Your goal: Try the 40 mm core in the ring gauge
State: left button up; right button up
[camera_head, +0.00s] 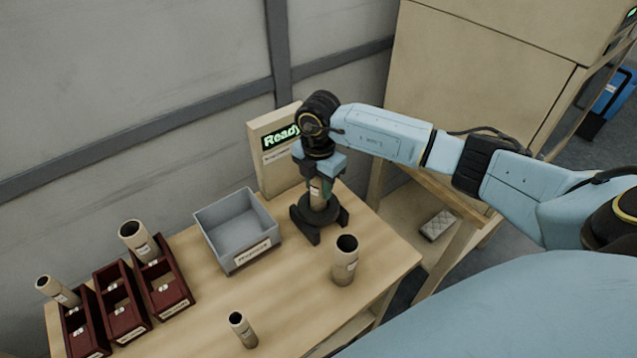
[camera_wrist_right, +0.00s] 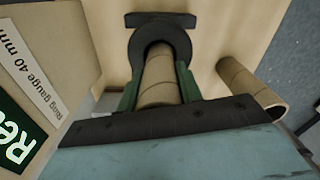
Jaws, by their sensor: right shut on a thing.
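My right gripper (camera_head: 319,186) is shut on a tan cardboard core (camera_head: 317,199), held upright at the black ring gauge (camera_head: 304,216). In the right wrist view the green fingers clasp the core (camera_wrist_right: 158,82) from both sides. Its far end meets the opening of the ring (camera_wrist_right: 182,43) and looks lined up with it; I cannot tell how deep it sits. The display panel (camera_head: 263,160) behind the gauge shows a green "Ready", and its label reads "Ring gauge 40 mm" in the wrist view. My left gripper is not in view.
A wider core (camera_head: 345,264) stands right of the gauge, and a small core (camera_head: 243,330) stands near the front. A grey labelled bin (camera_head: 211,241) is left of the gauge. Dark red trays (camera_head: 122,312) at left hold a core (camera_head: 134,238) and another core (camera_head: 57,289).

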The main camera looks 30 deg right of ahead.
jog(key=shift+f+b, duration=0.35)
jog(key=shift+f, duration=0.45)
dwell(0.4)
dwell(2.0)
notch_tip(320, 180, up, 10)
jog(key=p, duration=0.8)
jog(key=shift+r+p, duration=0.1)
jog(key=shift+p, duration=0.25)
